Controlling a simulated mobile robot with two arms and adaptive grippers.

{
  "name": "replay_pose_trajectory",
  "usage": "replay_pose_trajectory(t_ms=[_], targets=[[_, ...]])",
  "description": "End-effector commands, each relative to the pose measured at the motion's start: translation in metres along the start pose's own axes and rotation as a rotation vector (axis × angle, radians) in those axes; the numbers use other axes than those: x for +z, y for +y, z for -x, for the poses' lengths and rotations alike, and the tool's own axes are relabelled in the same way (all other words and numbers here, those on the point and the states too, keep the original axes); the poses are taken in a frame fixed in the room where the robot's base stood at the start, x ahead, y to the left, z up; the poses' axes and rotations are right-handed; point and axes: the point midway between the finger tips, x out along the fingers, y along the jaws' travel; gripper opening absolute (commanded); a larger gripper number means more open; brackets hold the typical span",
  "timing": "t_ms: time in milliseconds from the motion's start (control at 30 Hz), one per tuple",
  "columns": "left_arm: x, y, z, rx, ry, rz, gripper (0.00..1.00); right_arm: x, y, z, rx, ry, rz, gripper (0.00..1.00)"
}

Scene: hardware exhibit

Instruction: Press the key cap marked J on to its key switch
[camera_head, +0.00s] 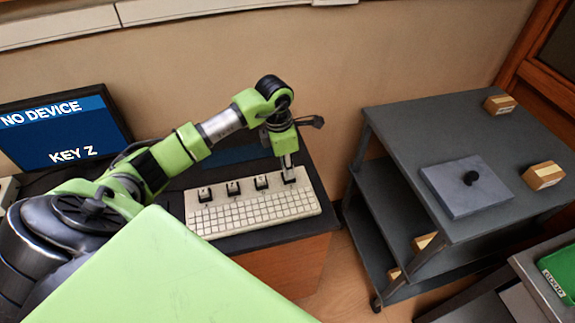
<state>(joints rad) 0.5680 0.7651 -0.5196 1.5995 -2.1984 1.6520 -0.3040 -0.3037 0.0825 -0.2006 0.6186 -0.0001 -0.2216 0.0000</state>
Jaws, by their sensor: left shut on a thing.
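A pale keyboard (255,212) lies on the dark table top against the wall. Along its back edge is a row of raised black-topped pieces: a left one (205,194), a middle one (233,187) and another (261,182). My left gripper (289,174) points down over the right end of this row. It is shut on a small dark thing, which looks like the key cap, at the rightmost position. The fingers hide most of it, and I cannot read a J. I cannot tell whether it is seated on its switch. My right gripper is not in view.
A screen (62,128) at left reads "NO DEVICE" and "KEY Z". A grey cart (430,125) at right carries a grey plate (450,200) with a black knob (471,178), and small boxes (543,175). A green item (560,270) lies lower right. Floor shows between table and cart.

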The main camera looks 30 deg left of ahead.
Motion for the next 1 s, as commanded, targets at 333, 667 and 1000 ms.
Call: replay_pose_trajectory(t_ms=[333,667,1000], targets=[[-0.0001,0.0002,-0.001,0.0,-0.001,0.0,0.09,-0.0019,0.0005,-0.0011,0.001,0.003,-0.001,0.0],[-0.0001,0.0005,-0.0013,0.001,-0.001,0.0,0.09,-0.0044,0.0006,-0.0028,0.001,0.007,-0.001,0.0],[-0.0002,0.0001,-0.001,0.0,-0.001,0.0,0.09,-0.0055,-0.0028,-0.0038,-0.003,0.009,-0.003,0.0]])
